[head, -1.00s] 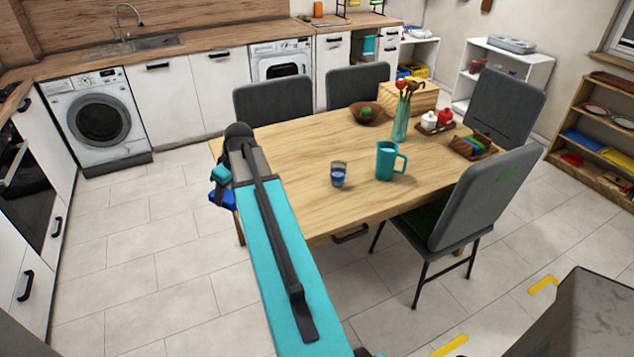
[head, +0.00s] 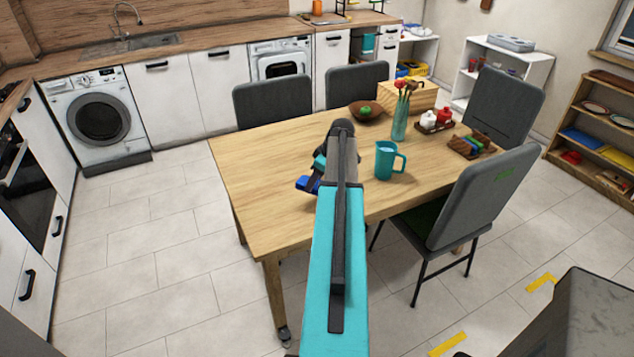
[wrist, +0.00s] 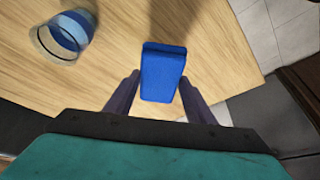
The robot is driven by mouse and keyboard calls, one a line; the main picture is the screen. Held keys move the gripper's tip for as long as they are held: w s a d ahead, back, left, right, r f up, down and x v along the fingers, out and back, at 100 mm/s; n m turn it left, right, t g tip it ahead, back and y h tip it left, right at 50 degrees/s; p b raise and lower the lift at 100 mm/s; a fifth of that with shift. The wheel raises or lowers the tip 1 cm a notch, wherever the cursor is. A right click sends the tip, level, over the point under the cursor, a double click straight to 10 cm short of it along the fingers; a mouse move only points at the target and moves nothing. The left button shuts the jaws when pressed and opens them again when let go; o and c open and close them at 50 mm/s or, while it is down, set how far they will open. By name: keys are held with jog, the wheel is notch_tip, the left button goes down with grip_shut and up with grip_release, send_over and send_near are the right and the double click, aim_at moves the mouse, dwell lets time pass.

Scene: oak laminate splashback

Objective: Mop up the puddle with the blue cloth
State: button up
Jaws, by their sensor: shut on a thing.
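The blue cloth (wrist: 162,72) is a thick, folded-looking block between the two fingers of my gripper (wrist: 157,92) in the wrist view. My gripper is shut on it. In the head view the cloth (head: 307,184) shows at the end of my arm, over the left part of the wooden table (head: 262,158). I cannot tell whether it touches the tabletop. I cannot make out a puddle in either view; my arm covers part of the table.
A glass with blue contents (wrist: 62,36) is left of the cloth in the wrist view; my arm hides it in the head view. A teal jug (head: 384,162) stands right of my arm. A bowl (head: 366,111) and vase (head: 400,125) stand farther back. The table's left end is clear.

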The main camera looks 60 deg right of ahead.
jog(key=shift+s+d+f, duration=0.15)
jog(key=shift+s+d, duration=0.45)
jog(key=shift+f, duration=0.1)
